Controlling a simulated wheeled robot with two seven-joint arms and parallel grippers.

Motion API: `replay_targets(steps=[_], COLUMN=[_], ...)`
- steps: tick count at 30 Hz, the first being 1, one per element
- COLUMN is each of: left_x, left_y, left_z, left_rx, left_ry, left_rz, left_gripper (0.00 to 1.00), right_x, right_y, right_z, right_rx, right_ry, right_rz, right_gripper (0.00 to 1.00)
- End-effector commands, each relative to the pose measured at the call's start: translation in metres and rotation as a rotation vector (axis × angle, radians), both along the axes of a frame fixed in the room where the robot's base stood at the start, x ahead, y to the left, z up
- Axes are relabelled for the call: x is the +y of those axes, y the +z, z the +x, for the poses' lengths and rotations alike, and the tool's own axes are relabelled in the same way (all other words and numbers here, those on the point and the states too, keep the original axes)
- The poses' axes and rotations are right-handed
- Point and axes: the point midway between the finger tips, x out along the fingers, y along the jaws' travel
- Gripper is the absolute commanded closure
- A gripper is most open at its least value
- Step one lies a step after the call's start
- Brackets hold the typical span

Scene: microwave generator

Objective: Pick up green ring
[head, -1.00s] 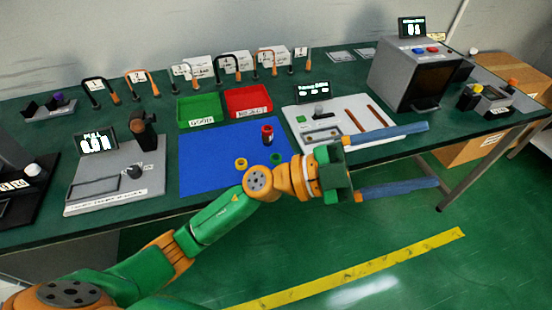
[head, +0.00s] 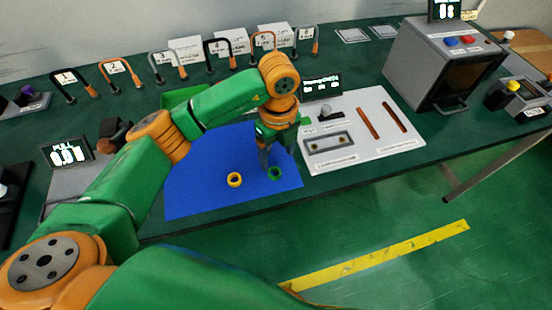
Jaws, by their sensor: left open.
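The green ring (head: 274,173) lies on the blue mat (head: 205,190), near the mat's right front part. My left gripper (head: 267,160) points down over the mat, just behind and above the green ring. Its jaws are open and hold nothing that I can see. Whether a fingertip touches the ring or mat cannot be told. My right gripper is out of view.
A white panel (head: 400,145) with slots stands right of the mat. A green bin (head: 183,96) is partly behind my arm. Numbered hooks (head: 118,74) line the back. A grey box device (head: 440,60) stands at the right. The mat's front left is clear.

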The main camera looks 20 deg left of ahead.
Motion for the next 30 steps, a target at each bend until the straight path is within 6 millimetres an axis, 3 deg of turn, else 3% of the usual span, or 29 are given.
replay_targets(steps=[3, 7, 14, 23, 30], left_x=[0.005, 0.004, 0.004, 0.004, 0.004], left_y=[-0.018, -0.042, -0.047, -0.047, -0.046], left_z=[-0.005, -0.005, -0.004, -0.004, -0.004], left_rx=[0.007, 0.002, 0.000, 0.000, -0.001], left_ry=[0.000, -0.001, -0.003, -0.003, -0.003], left_rz=[0.001, -0.001, -0.003, -0.003, -0.003], left_gripper=[0.24, 0.24, 0.24, 1.00, 1.00], right_x=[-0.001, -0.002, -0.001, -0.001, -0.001], right_y=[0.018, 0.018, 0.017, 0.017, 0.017], right_z=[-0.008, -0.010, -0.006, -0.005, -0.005], right_rx=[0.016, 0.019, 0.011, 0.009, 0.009], right_ry=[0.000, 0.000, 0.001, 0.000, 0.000], right_rz=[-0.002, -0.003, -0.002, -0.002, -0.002], right_gripper=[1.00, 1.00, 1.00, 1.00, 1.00])
